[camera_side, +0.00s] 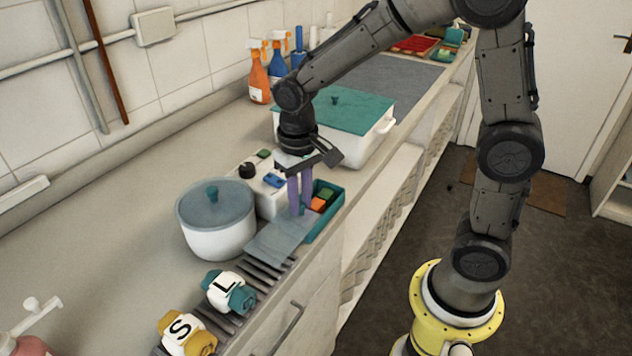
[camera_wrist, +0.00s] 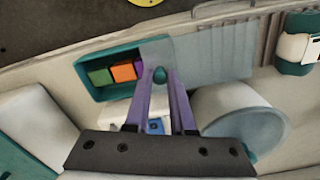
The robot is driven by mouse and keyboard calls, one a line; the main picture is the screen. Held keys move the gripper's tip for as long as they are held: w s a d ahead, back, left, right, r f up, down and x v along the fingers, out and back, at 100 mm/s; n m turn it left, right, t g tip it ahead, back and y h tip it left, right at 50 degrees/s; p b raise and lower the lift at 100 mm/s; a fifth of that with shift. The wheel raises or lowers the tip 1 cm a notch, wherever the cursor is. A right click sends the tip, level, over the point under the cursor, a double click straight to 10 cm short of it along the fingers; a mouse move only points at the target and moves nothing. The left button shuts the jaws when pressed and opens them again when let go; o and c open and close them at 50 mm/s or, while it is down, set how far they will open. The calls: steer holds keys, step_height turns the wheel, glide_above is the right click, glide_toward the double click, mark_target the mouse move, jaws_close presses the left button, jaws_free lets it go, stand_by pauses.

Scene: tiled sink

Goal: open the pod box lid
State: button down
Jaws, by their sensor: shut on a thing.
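The pod box (camera_side: 322,228) is a teal open-topped tray at the counter's front edge; it also shows in the wrist view (camera_wrist: 92,83). A green pod (camera_wrist: 100,76) and an orange pod (camera_wrist: 123,71) lie uncovered in it, with a sliver of purple beside them. The flat grey-blue lid (camera_side: 281,241) is slid partway off, towards the drying ribs; it also shows in the wrist view (camera_wrist: 217,58). My gripper (camera_side: 300,211) points down with purple fingers, shut on the lid's small teal knob (camera_wrist: 160,75). In the side view the fingers mostly hide the knob.
A white pot with a grey lid (camera_side: 217,220) stands close to the left of my gripper. A white device with a black knob (camera_side: 246,171) is just behind. A large white box with a teal lid (camera_side: 350,105) stands beyond.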

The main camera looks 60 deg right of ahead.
mark_target(293, 221)
steer(key=shift+w+a+r, duration=0.1)
steer(key=shift+a, duration=1.2)
steer(key=c, duration=0.8)
jaws_free()
steer(key=shift+o, duration=0.2)
step_height(293, 221, up, 14)
